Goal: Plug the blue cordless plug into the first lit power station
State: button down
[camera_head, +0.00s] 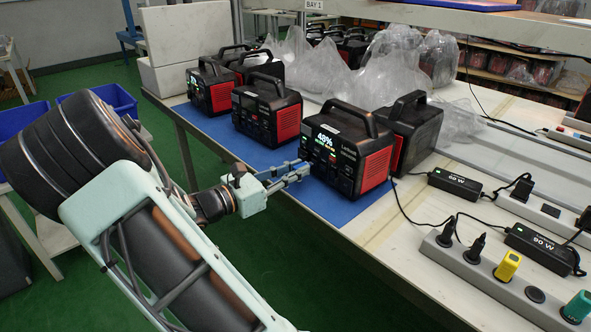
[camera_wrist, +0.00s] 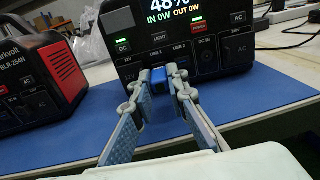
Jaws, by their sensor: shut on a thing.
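My gripper (camera_head: 302,168) is shut on the blue plug (camera_wrist: 159,82), which shows between the fingertips in the wrist view. In the head view the plug is too small to make out. The gripper is at the front face of the nearest black and red power station (camera_head: 345,150), at the lower socket row. This station's screen (camera_head: 327,139) is lit, with 48% on it, IN 0W and OUT 0W. I cannot tell whether the plug touches or enters a socket. A middle station (camera_head: 267,112) has a dark screen. The far left station (camera_head: 211,88) seems to have a lit screen.
The stations stand along a blue mat (camera_head: 240,146) at the table's front edge. Clear plastic bags (camera_head: 340,75) lie behind. At right are a power strip (camera_head: 505,275) with yellow and green plugs, and black adapters (camera_head: 455,185) with cables.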

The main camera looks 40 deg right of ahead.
jog(key=shift+d, duration=0.2)
jog(key=shift+d+p, duration=0.3)
jog(key=shift+d, duration=0.05)
jog(key=shift+d, duration=0.25)
dwell(0.7)
jog(key=c, duration=1.8)
grip_release()
jog(key=a, duration=1.2)
